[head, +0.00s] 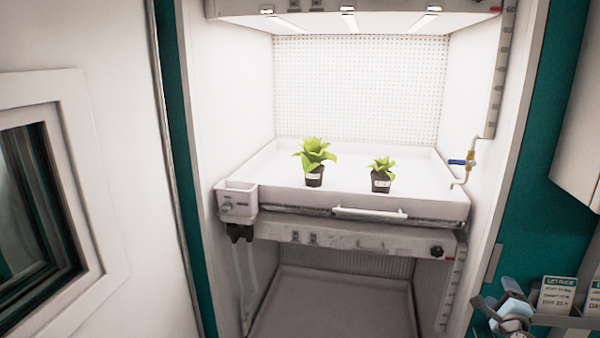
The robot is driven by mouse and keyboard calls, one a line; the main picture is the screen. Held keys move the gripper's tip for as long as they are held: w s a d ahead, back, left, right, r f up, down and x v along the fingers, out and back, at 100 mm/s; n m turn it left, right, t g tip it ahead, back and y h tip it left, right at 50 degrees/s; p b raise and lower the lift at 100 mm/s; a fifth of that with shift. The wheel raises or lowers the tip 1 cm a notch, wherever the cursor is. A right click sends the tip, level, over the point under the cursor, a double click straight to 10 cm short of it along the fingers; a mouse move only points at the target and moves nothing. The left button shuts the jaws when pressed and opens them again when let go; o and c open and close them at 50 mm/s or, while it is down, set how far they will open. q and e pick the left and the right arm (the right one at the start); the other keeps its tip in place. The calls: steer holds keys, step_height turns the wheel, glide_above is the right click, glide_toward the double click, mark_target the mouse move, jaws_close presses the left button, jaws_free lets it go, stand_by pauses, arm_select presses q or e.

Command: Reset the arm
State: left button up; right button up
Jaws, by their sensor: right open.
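My right gripper (496,300) is at the bottom right of the head view, partly cut off by the lower edge. It is open, and I see nothing between its fingers. It is in front of the teal wall, just left of a card marked "LETTUCE" (557,296). I cannot tell whether it touches the card or the rack there. My left gripper is not in view.
A lit growth chamber holds a white tray (420,207) with a larger potted plant (314,176) and a smaller one (381,184). A pipe with a blue-handled valve (458,162) is on the chamber's right. The lower shelf (330,305) looks empty. A window (40,210) is left.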

steer(key=s+d+r+n+t+h, duration=0.1)
steer(key=s+d+r+n, duration=0.2)
steer(key=d+r, duration=0.8)
steer(key=s+d+r+n+h, duration=0.1)
steer(key=s+d+r+n, duration=0.15)
steer(key=d+r, duration=0.95)
steer(key=s+a+f+n+g+y, duration=0.1)
steer(key=s+a+f+n+y, duration=0.1)
steer(key=a+f+n, duration=0.55)
steer(key=s+a+f+n+g+y, duration=0.1)
steer(key=a+f+n+y, duration=0.3)
steer(key=f, duration=0.7)
steer(key=s+a+f+n+g+y, duration=0.2)
steer(key=s+a+f+n+g, duration=0.2)
steer(key=s+a+f+n, duration=0.7)
steer(key=s+a+f+n+g+y, duration=0.1)
steer(key=s+a+f+n+g, duration=0.1)
steer(key=s+a+f, duration=0.65)
steer(key=s+a+f+n+g+y, duration=0.15)
steer(key=s+a+f, duration=0.35)
steer(key=s+a, duration=0.55)
steer(key=a+r+m+t, duration=0.1)
steer(key=a+m, duration=0.3)
steer(key=a, duration=1)
steer(key=shift+w+r+t+p, duration=0.15)
steer(key=shift+r+t+p, duration=0.05)
steer(key=shift+t+p, duration=0.15)
